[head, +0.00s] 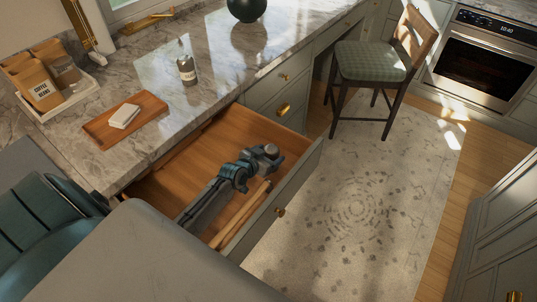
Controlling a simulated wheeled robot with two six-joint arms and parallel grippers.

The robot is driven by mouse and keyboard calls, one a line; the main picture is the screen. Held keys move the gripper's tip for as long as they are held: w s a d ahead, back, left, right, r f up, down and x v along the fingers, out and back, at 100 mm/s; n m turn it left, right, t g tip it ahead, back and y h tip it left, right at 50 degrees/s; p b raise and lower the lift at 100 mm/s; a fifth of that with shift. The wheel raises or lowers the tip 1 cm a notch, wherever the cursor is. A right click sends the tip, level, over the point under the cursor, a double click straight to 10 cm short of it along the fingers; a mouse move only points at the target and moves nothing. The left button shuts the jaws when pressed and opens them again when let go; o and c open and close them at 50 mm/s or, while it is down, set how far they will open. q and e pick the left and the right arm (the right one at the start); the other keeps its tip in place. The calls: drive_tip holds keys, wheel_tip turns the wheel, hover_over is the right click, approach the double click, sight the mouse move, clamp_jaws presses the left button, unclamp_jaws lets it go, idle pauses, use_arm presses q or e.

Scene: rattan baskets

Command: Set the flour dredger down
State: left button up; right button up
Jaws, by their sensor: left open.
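My left gripper (260,161) is over the open drawer (190,150), near its far right corner. It is open. A small grey, rounded, metal-looking object, which looks like the flour dredger (269,150), is at its fingertips. I cannot tell whether the fingers touch it, or whether it rests on the drawer floor. My left forearm crosses the drawer and hides part of its floor. My right gripper is not in view.
A wooden rod like a rolling pin (240,213) lies in the drawer beside my arm. On the marble counter are a wooden board (98,129) with a white block (124,115), a bottle (187,70) and a bag tray (83,92). A stool (372,62) stands beyond the drawer.

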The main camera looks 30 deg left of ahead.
use_arm(q)
drive_tip(key=shift+s+r, duration=0.1)
drive_tip(key=v, duration=1.1)
drive_tip(key=shift+s+r, duration=0.15)
drive_tip(key=shift+s, duration=0.25)
